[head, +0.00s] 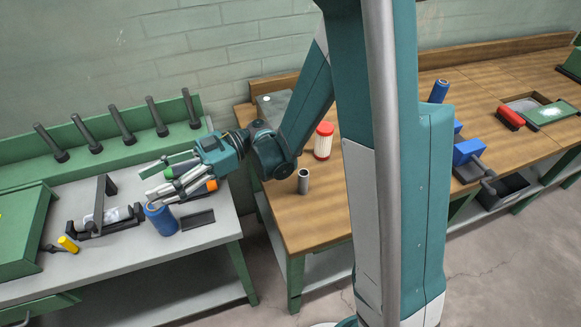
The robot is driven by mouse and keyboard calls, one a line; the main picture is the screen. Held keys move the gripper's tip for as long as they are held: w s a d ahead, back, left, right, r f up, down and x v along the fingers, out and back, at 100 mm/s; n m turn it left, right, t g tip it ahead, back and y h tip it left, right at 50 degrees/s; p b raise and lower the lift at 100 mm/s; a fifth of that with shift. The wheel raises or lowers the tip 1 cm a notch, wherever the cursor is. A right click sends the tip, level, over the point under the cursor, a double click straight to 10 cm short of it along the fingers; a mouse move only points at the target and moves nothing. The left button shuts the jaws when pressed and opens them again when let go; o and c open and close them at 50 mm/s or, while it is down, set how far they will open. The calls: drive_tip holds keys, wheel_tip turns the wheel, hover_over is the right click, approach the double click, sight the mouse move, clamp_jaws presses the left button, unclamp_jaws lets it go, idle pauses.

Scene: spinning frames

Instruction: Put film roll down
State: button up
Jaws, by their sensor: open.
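The film roll appears to be the blue cylinder (161,220), standing upright near the front edge of the light grey bench (95,250). My gripper (153,196) reaches in from the right, with its pale fingers tilted down to the left. The fingers are open, and their tips are at the roll's top rim. I cannot tell whether they touch it. The fingers partly hide the top of the roll.
A dark flat block (198,220) lies right of the roll. A black bracket stand (105,215) and a yellow-handled tool (68,244) are to its left. Green and orange handles lie close behind my gripper. Upright dark pegs (121,125) line the back rack. My column blocks part of the wooden bench (290,215).

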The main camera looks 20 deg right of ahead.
drive_tip(key=shift+r, duration=0.1)
drive_tip(key=s+d+m+t+h, duration=0.3)
drive_tip(key=d+m, duration=0.4)
drive_tip(key=d, duration=0.5)
drive_tip(key=s+d+m+t+h, duration=0.3)
drive_tip(key=d+m+t+h, duration=0.2)
drive_tip(key=d, duration=0.7)
drive_tip(key=s+d+m+t+h, duration=0.3)
drive_tip(key=d+m+h, duration=0.5)
drive_tip(key=d, duration=0.4)
drive_tip(key=shift+s+r+m+t+h, duration=0.4)
drive_tip(key=shift+s+h, duration=0.15)
drive_tip(key=shift+h, duration=0.05)
